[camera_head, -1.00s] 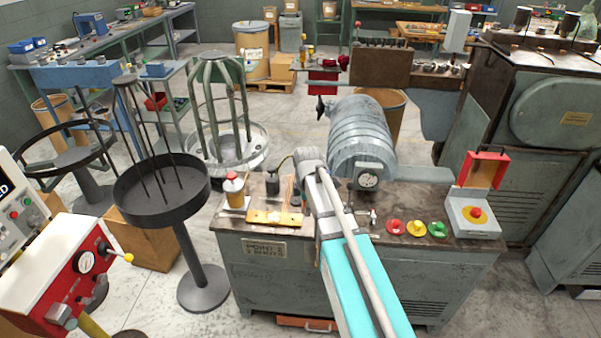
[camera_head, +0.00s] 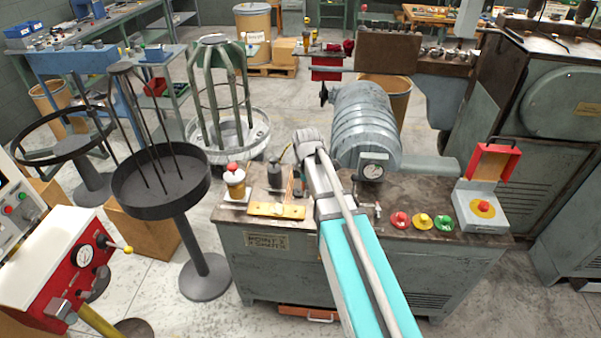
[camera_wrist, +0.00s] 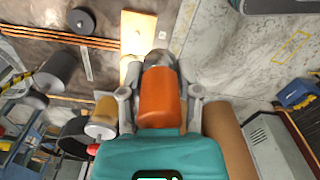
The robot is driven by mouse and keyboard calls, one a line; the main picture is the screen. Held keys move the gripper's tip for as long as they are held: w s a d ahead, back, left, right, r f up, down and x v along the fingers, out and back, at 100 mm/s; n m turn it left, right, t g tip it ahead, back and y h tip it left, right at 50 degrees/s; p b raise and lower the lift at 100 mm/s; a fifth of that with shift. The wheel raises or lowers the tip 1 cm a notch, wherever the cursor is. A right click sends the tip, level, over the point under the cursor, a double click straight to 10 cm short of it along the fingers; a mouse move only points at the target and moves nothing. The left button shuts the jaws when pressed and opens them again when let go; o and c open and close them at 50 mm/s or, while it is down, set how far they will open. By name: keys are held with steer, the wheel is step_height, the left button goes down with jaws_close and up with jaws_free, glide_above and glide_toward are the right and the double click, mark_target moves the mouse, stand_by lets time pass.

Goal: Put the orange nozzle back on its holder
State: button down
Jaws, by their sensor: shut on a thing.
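In the wrist view the orange nozzle (camera_wrist: 158,100), a cylinder with a grey metal end, sits between the two fingers of my gripper (camera_wrist: 160,90), which is shut on it. A pale wooden block (camera_wrist: 138,30) lies beyond the nozzle's metal end. It also shows as a yellowish strip on the bench in the head view (camera_head: 276,210). I cannot tell for sure whether this block is the holder. In the head view my arm reaches over the bench, and its end hides the fingers and nozzle.
The bench top (camera_head: 400,190) carries an orange bottle with a red cap (camera_head: 234,182), a dark grey cylinder (camera_head: 274,175), red, yellow and green buttons (camera_head: 422,221), and a button box (camera_head: 482,208). A ribbed grey machine (camera_head: 362,130) stands behind. A round black tray stand (camera_head: 160,185) is left.

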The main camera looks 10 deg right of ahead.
steer(key=b, duration=0.6)
glide_above(299, 190)
step_height(299, 190, down, 6)
steer(key=shift+r, duration=0.25)
steer(key=shift+f, duration=0.2)
steer(key=shift+s+f+b, duration=0.1)
steer(key=shift+f+b, duration=2.7)
steer(key=shift+f, duration=0.1)
steer(key=shift+f+b, duration=0.6)
steer(key=shift+b, duration=0.05)
steer(key=shift+c, duration=1.1)
jaws_free()
steer(key=shift+r, duration=0.1)
steer(key=shift+r+p, duration=2.95)
steer(key=shift+p, duration=0.1)
